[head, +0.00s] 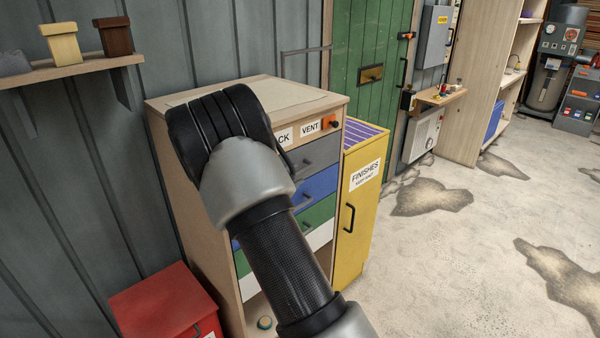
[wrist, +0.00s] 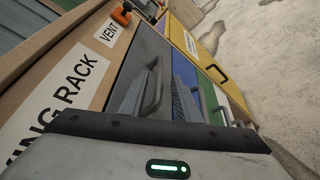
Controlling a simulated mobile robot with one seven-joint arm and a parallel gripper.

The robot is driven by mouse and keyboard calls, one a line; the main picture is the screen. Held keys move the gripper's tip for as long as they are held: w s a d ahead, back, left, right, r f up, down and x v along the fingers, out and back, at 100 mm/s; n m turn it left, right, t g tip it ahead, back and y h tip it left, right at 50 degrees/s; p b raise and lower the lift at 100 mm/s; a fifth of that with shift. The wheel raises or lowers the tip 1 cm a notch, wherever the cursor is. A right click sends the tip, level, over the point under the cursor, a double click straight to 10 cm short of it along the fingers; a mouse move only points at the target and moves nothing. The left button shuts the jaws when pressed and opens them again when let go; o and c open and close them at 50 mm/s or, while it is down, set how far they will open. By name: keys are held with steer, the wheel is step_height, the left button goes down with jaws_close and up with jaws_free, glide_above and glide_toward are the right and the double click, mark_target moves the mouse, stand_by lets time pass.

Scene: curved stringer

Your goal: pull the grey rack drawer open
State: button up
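The grey rack drawer (head: 320,152) is the top drawer of a wooden cabinet and looks flush with its front. In the wrist view the grey drawer front (wrist: 149,45) fills the middle, with its dark bar handle (wrist: 153,86) standing out from it. My gripper (wrist: 155,98) is open, with one ridged finger on each side of the handle. The handle lies between the fingers, with visible gaps; I cannot tell how deep it sits. In the head view my arm hides the gripper and the left part of the drawer.
Blue (head: 318,186), green and white drawers lie below. An orange knob (head: 333,123) sits beside the VENT label. A yellow FINISHES cabinet (head: 358,210) stands close on the right, a red box (head: 165,305) at lower left. The floor (head: 440,265) to the right is clear.

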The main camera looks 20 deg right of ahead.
mark_target(297, 174)
steer(key=shift+x, duration=2.3)
jaws_close()
